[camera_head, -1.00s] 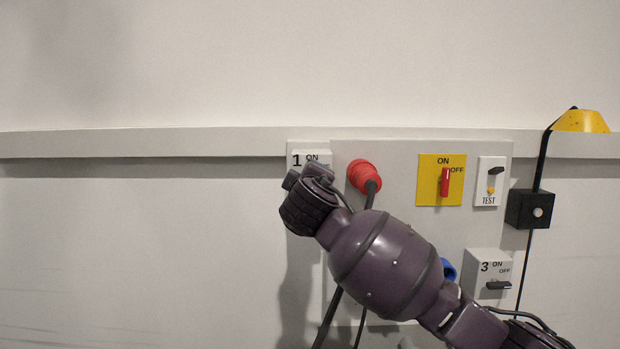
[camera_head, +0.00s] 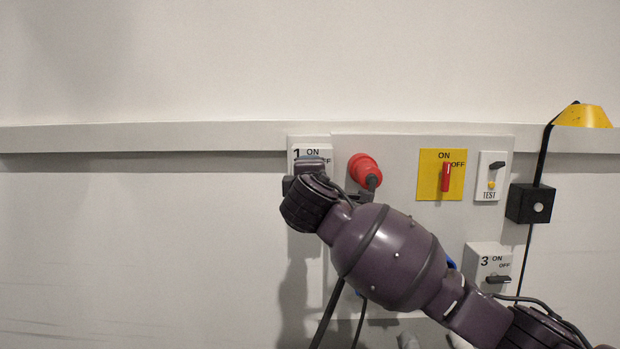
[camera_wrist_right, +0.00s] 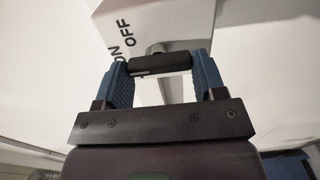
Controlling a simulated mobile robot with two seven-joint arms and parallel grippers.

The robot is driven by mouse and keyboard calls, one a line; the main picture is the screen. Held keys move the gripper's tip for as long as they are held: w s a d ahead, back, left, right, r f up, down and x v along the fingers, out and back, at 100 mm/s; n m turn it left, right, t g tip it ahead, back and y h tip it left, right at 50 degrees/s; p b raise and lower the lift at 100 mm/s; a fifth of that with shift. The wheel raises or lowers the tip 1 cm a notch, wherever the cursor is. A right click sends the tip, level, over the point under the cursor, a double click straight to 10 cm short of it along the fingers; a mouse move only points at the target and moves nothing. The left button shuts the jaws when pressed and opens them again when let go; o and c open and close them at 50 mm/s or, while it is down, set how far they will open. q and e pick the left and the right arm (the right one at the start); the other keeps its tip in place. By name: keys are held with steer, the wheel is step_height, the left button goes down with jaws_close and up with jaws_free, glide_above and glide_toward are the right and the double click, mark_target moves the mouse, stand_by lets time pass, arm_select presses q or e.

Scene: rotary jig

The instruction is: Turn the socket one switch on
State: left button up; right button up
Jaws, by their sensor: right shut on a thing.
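The socket one switch box (camera_head: 309,142), white and marked 1, ON and OFF, is on the wall at the panel's upper left. My right gripper (camera_head: 311,172) is in front of it and covers its lower part and the switch handle in the head view. In the right wrist view, the black switch handle (camera_wrist_right: 160,64) lies between the blue fingers of my right gripper (camera_wrist_right: 164,72), which is shut on it. The ON and OFF lettering shows on the box (camera_wrist_right: 135,28) beside the handle. My left gripper is not in view.
A red plug (camera_head: 364,170) with a dark cable is just right of my right gripper. A yellow ON/OFF switch plate (camera_head: 429,190), a TEST switch (camera_head: 490,190) and the socket three box (camera_head: 487,257) are farther right. A yellow lamp (camera_head: 582,116) is at the far right. The left wall is clear.

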steer(key=o, duration=0.9)
steer(key=s+b, duration=0.2)
steer(key=s, duration=0.8)
steer(key=shift+s, duration=0.4)
